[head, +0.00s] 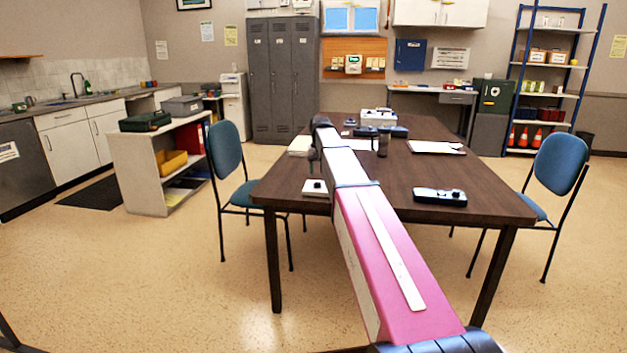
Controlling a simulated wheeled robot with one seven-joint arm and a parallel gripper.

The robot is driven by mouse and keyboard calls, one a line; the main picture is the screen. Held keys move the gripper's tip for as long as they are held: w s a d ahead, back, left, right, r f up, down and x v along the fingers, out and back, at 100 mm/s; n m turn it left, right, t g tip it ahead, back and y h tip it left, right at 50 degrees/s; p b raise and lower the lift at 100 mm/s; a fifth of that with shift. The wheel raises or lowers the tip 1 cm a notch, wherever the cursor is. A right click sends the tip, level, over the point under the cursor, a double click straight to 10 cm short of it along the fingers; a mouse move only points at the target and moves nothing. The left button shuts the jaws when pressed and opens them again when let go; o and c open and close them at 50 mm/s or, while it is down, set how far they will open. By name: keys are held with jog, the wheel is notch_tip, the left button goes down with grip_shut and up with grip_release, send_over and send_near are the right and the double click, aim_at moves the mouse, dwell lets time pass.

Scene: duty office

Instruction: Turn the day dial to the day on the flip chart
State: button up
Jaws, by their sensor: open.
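A small white plate with a black knob (315,187) lies on the near left part of the brown table (300,183). It may be the day dial; no markings can be read. A small white panel with a green top (353,63) hangs on the orange-brown board on the back wall. It may be the flip chart; its text is too small to read. My pink and white arm reaches over the table. A small dark shape at its far end, seemingly my gripper (312,172), hangs just above the plate, empty; its fingers are hard to make out.
A dark device (440,197) lies at the table's near right. Papers (435,147), a grey mug (382,142) and a white box (378,117) are farther back. Blue chairs (226,150) (558,165) stand at both sides. A low shelf (140,170) stands left; the front floor is clear.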

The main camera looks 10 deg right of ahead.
aim_at(318, 185)
jog(key=w+r, duration=0.3)
notch_tip(318, 185, down, 10)
jog(key=shift+w+a+f, duration=0.1)
jog(key=shift+a, duration=0.05)
dwell(0.3)
jog(key=c, duration=0.9)
